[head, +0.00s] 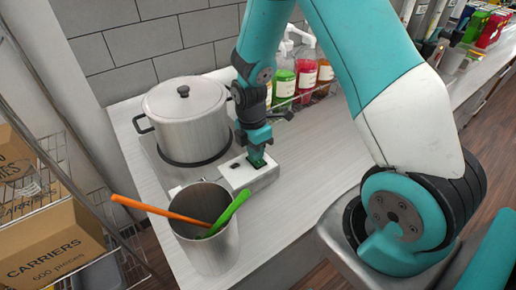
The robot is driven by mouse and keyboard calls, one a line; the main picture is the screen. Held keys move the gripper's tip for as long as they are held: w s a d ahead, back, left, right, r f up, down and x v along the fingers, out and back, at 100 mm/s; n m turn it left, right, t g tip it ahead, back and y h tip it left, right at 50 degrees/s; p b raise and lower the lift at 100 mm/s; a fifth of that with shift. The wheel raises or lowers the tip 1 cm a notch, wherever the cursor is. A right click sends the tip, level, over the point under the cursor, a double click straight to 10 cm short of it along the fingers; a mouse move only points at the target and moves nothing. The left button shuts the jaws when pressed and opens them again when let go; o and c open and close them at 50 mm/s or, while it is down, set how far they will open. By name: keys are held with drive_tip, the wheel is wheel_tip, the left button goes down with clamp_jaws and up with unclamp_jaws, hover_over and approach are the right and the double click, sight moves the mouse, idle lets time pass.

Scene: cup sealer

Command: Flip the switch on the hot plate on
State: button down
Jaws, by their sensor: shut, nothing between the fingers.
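The hot plate (246,179) is a white unit with a control panel at its front right, at the left end of the counter. A silver lidded pot (188,119) stands on its dark round burner. My gripper (256,160) is shut and empty, pointing down with its fingertips at or just above the panel. A small dark mark (236,167) shows on the panel left of the fingertips; I cannot tell if it is the switch. The fingers hide part of the panel, and the switch position cannot be made out.
A metal cup (212,251) with an orange and a green utensil stands in front of the hot plate. Pump bottles (305,75) stand in a wire rack behind my arm. Cardboard boxes (52,245) fill the shelf at left. The counter right of the panel is clear.

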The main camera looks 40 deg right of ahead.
sight(260, 164)
drive_tip(key=r+p, duration=0.2)
drive_tip(key=r, duration=0.1)
drive_tip(key=r+p, duration=0.2)
drive_tip(key=shift+s, duration=0.3)
drive_tip(key=shift+r+b, duration=0.3)
drive_tip(key=shift+b, duration=0.6)
wheel_tip(260, 164, up, 8)
drive_tip(key=s+b, duration=0.1)
drive_tip(key=b, duration=0.1)
drive_tip(key=shift+s+r, duration=0.15)
drive_tip(key=shift+s, duration=0.05)
